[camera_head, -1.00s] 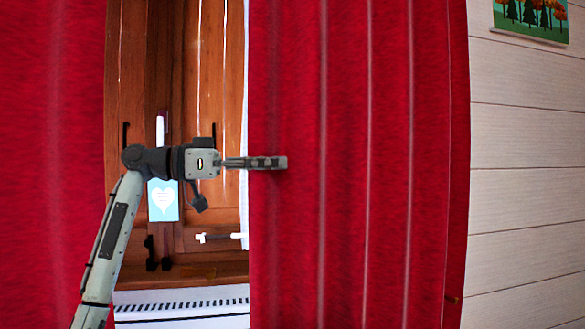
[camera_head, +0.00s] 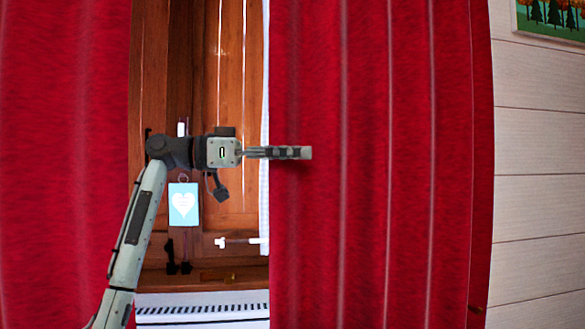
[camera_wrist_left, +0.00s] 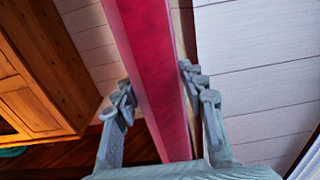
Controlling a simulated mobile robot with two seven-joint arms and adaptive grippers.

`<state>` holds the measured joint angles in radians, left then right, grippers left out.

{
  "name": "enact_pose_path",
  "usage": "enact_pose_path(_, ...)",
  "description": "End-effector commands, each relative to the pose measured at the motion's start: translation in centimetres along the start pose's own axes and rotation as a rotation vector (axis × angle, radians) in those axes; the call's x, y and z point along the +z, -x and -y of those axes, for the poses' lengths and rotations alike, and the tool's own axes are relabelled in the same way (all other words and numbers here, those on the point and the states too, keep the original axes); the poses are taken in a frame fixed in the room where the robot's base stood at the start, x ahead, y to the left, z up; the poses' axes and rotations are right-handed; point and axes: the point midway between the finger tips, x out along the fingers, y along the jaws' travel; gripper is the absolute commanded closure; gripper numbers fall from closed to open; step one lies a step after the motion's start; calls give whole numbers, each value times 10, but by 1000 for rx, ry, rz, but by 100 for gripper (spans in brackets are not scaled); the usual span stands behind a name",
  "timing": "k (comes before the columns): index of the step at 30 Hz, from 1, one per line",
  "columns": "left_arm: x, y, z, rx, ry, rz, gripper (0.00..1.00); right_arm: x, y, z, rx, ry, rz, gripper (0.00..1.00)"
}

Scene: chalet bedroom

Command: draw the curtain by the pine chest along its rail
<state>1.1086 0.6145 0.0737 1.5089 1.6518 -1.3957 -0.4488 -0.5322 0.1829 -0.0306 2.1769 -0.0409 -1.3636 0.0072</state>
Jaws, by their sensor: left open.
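The right-hand red curtain (camera_head: 400,220) hangs in tall folds beside the pale plank wall. My left gripper (camera_head: 308,152) reaches across this curtain's left edge, its fingertips in front of the cloth. In the left wrist view a red strip of the curtain (camera_wrist_left: 150,60) runs between the two fingers of my left gripper (camera_wrist_left: 158,88). The fingers are apart; the right one is close to the cloth, and I cannot tell if it touches. A pine wooden piece with panels (camera_wrist_left: 40,85), perhaps the chest, stands at left there. My right gripper is not in view.
Another red curtain (camera_head: 60,160) hangs at left. Between the curtains are brown wooden panels (camera_head: 230,90), a blue card with a white heart (camera_head: 183,205) and a white slotted unit (camera_head: 200,309) below. A picture (camera_head: 552,18) hangs on the plank wall (camera_head: 540,140).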

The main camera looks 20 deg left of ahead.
Motion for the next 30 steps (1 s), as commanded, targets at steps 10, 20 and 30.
enact_pose_path(10,-62,0,0,0,-1,-1,59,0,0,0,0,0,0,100)
enact_pose_path(20,-71,0,0,0,1,1,59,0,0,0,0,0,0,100)
enact_pose_path(30,-113,22,1,-96,3,-105,59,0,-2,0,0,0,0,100)
